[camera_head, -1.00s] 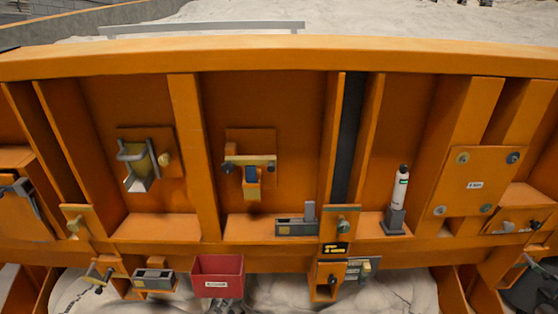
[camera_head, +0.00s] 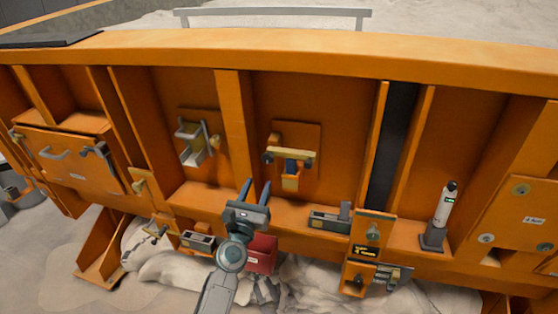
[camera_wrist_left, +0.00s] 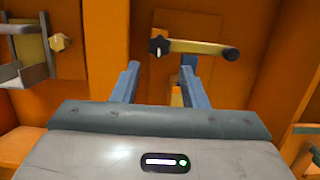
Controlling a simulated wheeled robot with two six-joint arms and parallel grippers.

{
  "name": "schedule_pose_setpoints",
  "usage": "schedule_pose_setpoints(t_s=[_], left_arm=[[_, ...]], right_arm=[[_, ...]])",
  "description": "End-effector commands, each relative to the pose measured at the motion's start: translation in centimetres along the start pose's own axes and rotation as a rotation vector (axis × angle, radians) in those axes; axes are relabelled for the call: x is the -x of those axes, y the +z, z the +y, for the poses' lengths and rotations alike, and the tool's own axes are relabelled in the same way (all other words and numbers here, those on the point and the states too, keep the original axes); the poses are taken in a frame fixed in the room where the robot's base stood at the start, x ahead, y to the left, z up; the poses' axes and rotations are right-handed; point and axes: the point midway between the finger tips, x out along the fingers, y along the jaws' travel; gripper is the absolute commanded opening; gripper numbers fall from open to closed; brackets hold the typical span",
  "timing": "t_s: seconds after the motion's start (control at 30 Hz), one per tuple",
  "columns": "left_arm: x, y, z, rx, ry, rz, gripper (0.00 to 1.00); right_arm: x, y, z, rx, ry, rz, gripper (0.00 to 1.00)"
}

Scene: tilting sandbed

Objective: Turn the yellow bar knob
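A yellow bar (camera_head: 289,154) with dark knobs at its ends lies across a square orange plate on the orange wall. A blue piece and a yellow block (camera_head: 290,183) sit below it. My left gripper (camera_head: 256,187) is open and empty, below and left of the bar in the head view, fingers pointing up. In the left wrist view the bar (camera_wrist_left: 196,49) lies beyond the open fingertips (camera_wrist_left: 161,66), apart from them. The right finger overlaps the blue piece there. My right gripper is not in view.
A metal bracket with a yellow knob (camera_head: 193,142) is on the panel to the left. A red bin (camera_head: 262,255) hangs below. A grey latch (camera_head: 330,218) and a white bottle (camera_head: 445,207) stand to the right. Upright orange ribs divide the wall.

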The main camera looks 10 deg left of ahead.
Motion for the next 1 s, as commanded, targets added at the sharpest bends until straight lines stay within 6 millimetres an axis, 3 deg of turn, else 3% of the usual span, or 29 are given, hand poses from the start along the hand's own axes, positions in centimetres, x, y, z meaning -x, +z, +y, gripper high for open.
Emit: schedule_pose_setpoints(t_s=[0.2, 0.43, 0.6, 0.9, 1.0], left_arm=[[-4.4, 0.1, 0.0, -0.001, -0.001, -0.001, 0.39], [-7.9, -0.1, 0.0, -0.004, -0.001, 0.0, 0.39], [-9.0, -0.1, 0.0, -0.005, -0.001, 0.002, 0.39], [-9.2, -0.1, 0.0, -0.005, -0.001, 0.002, 0.39], [-9.2, -0.1, 0.0, -0.005, -0.001, 0.002, 0.2]], right_arm=[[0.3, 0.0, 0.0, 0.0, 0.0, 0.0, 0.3], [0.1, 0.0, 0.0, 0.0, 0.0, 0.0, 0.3], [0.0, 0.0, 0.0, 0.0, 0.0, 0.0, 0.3], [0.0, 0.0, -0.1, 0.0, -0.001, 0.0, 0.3], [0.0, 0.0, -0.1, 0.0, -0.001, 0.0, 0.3]])
